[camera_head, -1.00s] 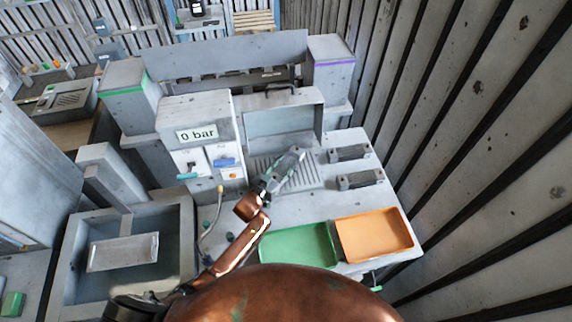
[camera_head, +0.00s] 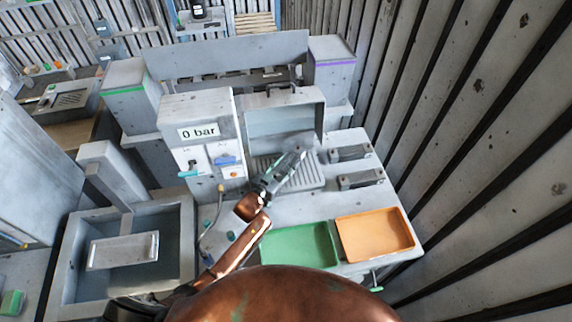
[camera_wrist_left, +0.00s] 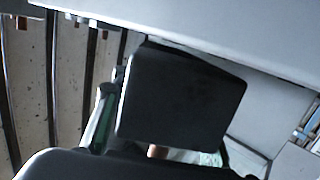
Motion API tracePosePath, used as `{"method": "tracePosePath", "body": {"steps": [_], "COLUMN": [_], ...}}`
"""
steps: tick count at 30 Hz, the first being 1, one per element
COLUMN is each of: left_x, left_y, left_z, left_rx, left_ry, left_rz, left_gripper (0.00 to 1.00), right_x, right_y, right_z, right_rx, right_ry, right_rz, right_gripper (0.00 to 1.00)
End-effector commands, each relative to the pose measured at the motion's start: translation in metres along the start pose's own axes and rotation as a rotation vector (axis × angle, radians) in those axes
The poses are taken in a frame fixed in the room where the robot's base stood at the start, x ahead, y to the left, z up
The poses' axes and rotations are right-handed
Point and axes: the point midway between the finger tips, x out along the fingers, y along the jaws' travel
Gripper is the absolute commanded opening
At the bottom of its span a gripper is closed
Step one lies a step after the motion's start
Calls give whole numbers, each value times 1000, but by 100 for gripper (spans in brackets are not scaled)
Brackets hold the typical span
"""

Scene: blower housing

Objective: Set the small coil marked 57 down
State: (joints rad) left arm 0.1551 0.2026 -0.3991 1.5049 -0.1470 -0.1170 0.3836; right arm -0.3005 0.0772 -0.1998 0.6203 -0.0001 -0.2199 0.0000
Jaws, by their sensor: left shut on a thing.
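My left gripper (camera_head: 288,168) is shut and reaches over the ribbed plate (camera_head: 311,182) in front of the open grey box on the bench. What it holds is mostly hidden; a small coil fits, but no mark 57 can be read in either view. In the left wrist view, a dark block (camera_wrist_left: 182,98) fills the middle and blocks the sight of the fingertips. A small copper-coloured bit (camera_wrist_left: 157,151) shows below it. I cannot tell whether the held thing touches the plate. My right gripper is not in view.
The open grey box (camera_head: 268,123) stands behind the plate, beside a panel reading 0 bar (camera_head: 198,132). Two grey blocks (camera_head: 350,153) sit to the right. A green tray (camera_head: 298,245) and an orange tray (camera_head: 374,236) lie in front, empty. A sink (camera_head: 72,262) is at left.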

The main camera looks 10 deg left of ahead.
Motion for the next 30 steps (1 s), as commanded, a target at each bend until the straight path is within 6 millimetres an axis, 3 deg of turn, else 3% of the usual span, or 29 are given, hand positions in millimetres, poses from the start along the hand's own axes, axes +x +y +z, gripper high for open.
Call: {"method": "tracePosePath", "body": {"steps": [1,2,3,11,23,30], "left_x": [-3,-3,-3,-3,-12,-58], "left_y": [5,5,5,5,4,0], "left_z": [26,26,26,27,28,21], "left_rx": [-15,-16,-16,-17,-18,-12], "left_ry": [-38,-38,-38,-39,-41,-31], "left_rz": [3,3,3,2,-1,-5], "left_gripper": [0,0,42,60,60,60], "right_x": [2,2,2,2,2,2], "right_y": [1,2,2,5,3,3], "right_z": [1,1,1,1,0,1], "right_rx": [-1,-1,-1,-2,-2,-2], "right_ry": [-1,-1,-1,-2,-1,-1], "right_rz": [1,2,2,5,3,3], "right_gripper": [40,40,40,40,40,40]}}
